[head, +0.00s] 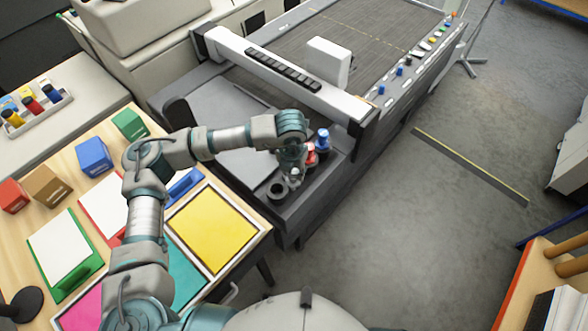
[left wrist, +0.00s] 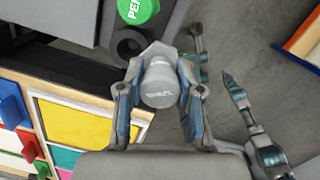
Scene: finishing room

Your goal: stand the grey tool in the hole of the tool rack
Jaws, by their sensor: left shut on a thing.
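The grey tool (left wrist: 160,84), a cylinder with a round end, is between the fingers of my left gripper (left wrist: 158,100) in the left wrist view. My left gripper (head: 292,174) is shut on it. In the head view the fingers mostly hide the tool. The tool rack is at the near corner of the dark machine, and its dark round hole (head: 277,190) shows empty beside my gripper. In the left wrist view the hole (left wrist: 129,45) is just up and left of the tool. I cannot tell the tool's height above the rack.
A blue tool (head: 322,138) and a red tool (head: 310,155) stand beside my gripper. A green cap (left wrist: 138,10) shows near the hole in the left wrist view. The wooden table with a yellow panel (head: 212,228) is to the left.

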